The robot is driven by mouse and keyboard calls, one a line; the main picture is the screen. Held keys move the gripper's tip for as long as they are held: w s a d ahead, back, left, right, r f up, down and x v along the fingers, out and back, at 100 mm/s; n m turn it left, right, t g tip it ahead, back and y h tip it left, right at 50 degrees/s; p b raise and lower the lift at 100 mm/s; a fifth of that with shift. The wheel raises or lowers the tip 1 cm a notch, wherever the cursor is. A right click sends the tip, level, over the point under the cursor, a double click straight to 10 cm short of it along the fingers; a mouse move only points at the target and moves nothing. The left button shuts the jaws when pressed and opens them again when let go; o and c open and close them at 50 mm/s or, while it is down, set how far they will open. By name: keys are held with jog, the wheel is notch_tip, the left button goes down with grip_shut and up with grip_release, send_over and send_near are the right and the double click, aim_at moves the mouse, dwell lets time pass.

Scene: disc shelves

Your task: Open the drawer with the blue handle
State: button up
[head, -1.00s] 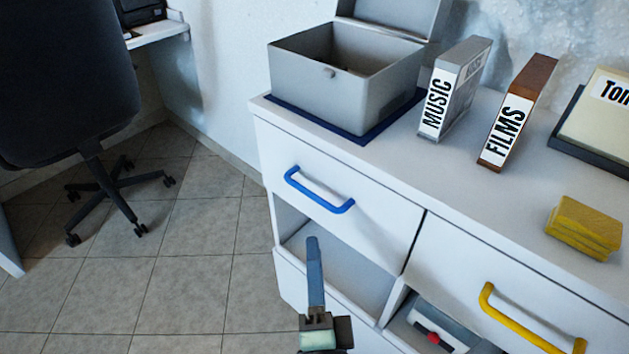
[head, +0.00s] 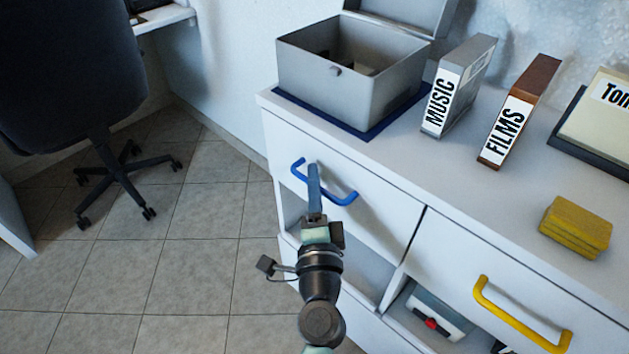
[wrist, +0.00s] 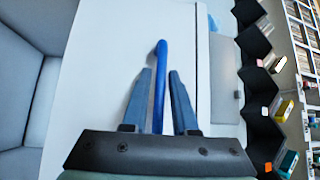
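The blue handle (head: 340,196) is a curved bar on the front of the white left drawer (head: 380,215), which is shut. My gripper (head: 313,168) is at the handle's left half in the head view, its fingers overlapping the bar. In the wrist view the handle (wrist: 159,85) runs between the two blue-grey fingers of my gripper (wrist: 161,72). A gap shows on each side of the bar, so the fingers are open around it. How deep the bar sits between them is hard to tell.
An open grey box (head: 350,95) on a blue mat, a MUSIC case (head: 457,88), a FILMS case (head: 517,112) and yellow blocks (head: 575,228) stand on the cabinet top. A yellow handle (head: 520,320) is at right. An office chair (head: 70,90) stands left; the floor between is clear.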

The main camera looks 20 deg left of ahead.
grip_shut()
dwell(1.4)
